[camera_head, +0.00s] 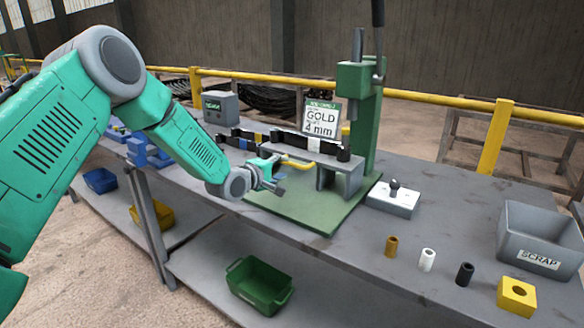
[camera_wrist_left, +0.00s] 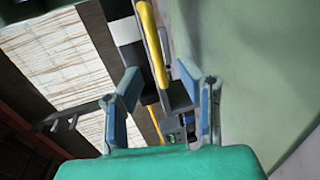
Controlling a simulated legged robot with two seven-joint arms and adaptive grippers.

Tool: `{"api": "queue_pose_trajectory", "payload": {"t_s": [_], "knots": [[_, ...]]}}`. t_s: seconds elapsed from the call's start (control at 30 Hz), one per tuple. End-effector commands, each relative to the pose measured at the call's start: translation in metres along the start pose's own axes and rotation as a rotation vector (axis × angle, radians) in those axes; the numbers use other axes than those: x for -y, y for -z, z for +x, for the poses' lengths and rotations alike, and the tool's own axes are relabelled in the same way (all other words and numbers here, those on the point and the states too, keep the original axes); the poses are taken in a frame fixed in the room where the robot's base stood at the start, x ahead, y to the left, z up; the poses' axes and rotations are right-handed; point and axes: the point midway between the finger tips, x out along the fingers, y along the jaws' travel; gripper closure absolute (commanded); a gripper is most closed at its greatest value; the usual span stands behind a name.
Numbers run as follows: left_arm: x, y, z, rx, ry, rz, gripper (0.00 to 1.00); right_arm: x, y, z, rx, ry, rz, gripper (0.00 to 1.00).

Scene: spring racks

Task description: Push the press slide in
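The green press (camera_head: 360,115) stands on the bench with its column upright and a green base plate (camera_head: 318,212). A grey block like a small bridge (camera_head: 340,178) stands on the base. A dark slide bar (camera_head: 318,147) lies along its top, with a yellow handle (camera_head: 297,163) at its near left side. My left gripper (camera_head: 275,178) is beside that handle, low over the base plate. In the left wrist view its two blue-grey fingers (camera_wrist_left: 163,95) are apart. The yellow handle (camera_wrist_left: 152,45) shows beyond and between them; I cannot tell whether they touch it. My right gripper is out of view.
A sign reading GOLD 4 mm (camera_head: 321,120) stands by the press. A white block with a black knob (camera_head: 394,200) is to its right. Several small cylinders, a yellow block (camera_head: 516,295) and a grey SCRAP bin (camera_head: 540,262) are further right.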

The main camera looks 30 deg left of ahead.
Motion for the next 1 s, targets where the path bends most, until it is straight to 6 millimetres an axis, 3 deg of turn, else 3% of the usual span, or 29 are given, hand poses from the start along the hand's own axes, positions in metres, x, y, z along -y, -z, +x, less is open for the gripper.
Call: {"api": "queue_pose_trajectory", "payload": {"t_s": [0.1,0.3,0.73,0.83,1.0], "knots": [[0.001,-0.001,0.023,0.001,0.0,0.005,0.67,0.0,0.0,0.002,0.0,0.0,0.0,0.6],[-0.001,-0.001,0.046,0.001,-0.001,0.003,0.67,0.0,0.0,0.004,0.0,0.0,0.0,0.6],[-0.001,-0.001,0.054,0.001,0.0,0.0,0.67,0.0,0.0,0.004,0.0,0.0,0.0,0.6],[-0.001,-0.001,0.054,0.0,0.0,0.0,1.0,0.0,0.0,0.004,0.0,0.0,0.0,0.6],[0.0,-0.001,0.054,0.001,0.001,0.0,1.0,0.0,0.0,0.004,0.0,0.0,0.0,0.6]]}}
